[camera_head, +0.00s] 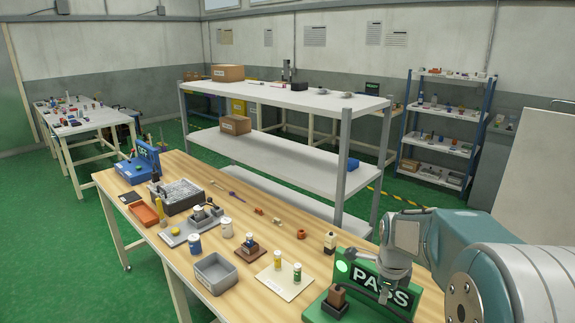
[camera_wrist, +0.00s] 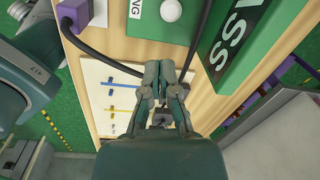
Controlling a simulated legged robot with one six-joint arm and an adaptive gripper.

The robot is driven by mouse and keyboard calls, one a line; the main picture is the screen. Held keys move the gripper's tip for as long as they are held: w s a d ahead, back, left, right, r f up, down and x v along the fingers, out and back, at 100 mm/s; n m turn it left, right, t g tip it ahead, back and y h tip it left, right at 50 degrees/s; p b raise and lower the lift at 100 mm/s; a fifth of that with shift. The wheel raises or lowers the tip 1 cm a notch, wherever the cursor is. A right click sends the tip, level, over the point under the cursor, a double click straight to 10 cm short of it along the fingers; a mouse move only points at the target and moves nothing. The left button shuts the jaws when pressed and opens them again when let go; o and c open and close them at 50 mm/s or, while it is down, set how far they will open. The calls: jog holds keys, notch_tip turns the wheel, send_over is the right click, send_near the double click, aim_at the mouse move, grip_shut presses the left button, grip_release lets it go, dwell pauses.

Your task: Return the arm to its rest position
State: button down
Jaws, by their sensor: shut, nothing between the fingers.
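My arm reaches in from the right of the head view. My gripper (camera_head: 386,293) points down in front of the green PASS sign (camera_head: 352,283) at the near right end of the wooden table. In the wrist view my gripper (camera_wrist: 164,66) is shut, its two fingers together and nothing between them. Below it there are the table edge and a white panel (camera_wrist: 98,93) with a blue and a yellow strip. The exact gap between the fingertips and the table cannot be told.
The wooden table (camera_head: 290,222) holds a grey bin (camera_head: 215,273), a cream board (camera_head: 270,281) with small bottles, and several small parts. The PASS sign stands close to my gripper. A white shelf unit (camera_head: 262,150) stands behind. A dark cable (camera_wrist: 90,48) crosses the table.

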jog(key=s+a+r+n+t, duration=0.1)
jog(key=s+a+r+n, duration=0.2)
jog(key=s+n, duration=0.4)
jog(key=s+a+r+n+t, duration=0.2)
jog(key=s+a+r+n, duration=0.1)
jog(key=s+n, duration=0.5)
jog(key=s+a+r+n+t, duration=0.1)
jog(key=s+a+r+n, duration=0.2)
jog(key=s+n, duration=0.4)
jog(key=shift+s+r+n+t, duration=0.15)
jog(key=shift+r+n+t, duration=0.25)
jog(key=shift+r+n, duration=0.55)
